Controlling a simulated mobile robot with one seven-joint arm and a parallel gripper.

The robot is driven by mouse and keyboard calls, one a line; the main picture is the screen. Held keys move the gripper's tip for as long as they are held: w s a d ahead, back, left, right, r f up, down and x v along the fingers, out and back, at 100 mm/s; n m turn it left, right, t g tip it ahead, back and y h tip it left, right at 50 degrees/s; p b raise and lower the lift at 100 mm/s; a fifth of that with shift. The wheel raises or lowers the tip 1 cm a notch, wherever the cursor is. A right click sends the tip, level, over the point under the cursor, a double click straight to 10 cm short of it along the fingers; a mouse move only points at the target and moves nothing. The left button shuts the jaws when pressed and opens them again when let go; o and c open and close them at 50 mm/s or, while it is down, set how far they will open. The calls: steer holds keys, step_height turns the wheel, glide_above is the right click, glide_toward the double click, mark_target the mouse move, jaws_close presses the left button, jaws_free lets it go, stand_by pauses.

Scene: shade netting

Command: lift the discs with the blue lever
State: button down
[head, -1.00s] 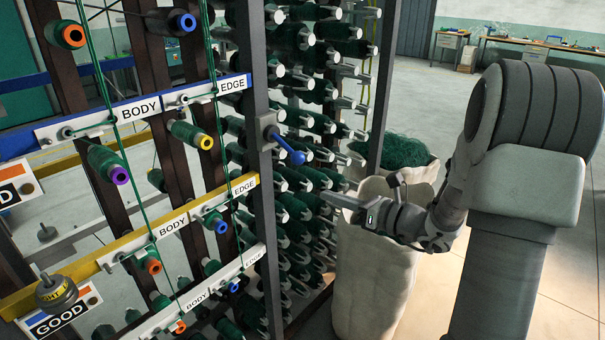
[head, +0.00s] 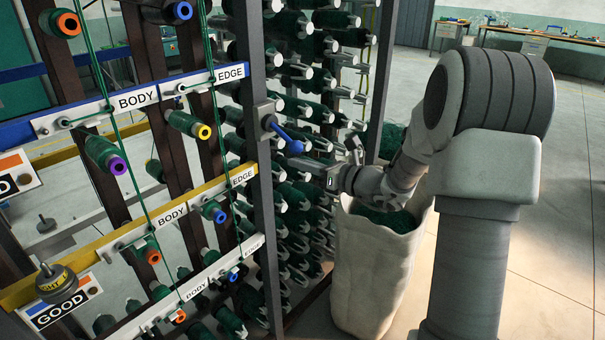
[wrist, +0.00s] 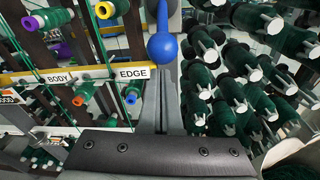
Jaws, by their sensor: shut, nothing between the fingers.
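The blue lever (head: 285,137) is on a grey pivot on the dark upright post (head: 257,190); its arm slopes down to the right to a round ball. My gripper (head: 290,163) is shut and empty, its fingertips just below the ball. In the wrist view the ball (wrist: 163,46) is straight ahead of the shut fingers (wrist: 165,95); I cannot tell whether they touch. Small metal discs (head: 66,122) are on the white plates of the blue rail (head: 130,98), by the green threads; whether they are pressed together is too small to tell.
Spools crowd the rack right of the post (head: 300,100). A pale sack (head: 375,265) with green netting stands under my arm. Floor at right is open.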

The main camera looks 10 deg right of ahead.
steer(key=shift+d+r, duration=0.1)
steer(key=shift+r, duration=0.25)
steer(key=shift+s+d+r+p, duration=0.15)
steer(key=shift+r+p, duration=0.15)
steer(key=shift+p, duration=0.65)
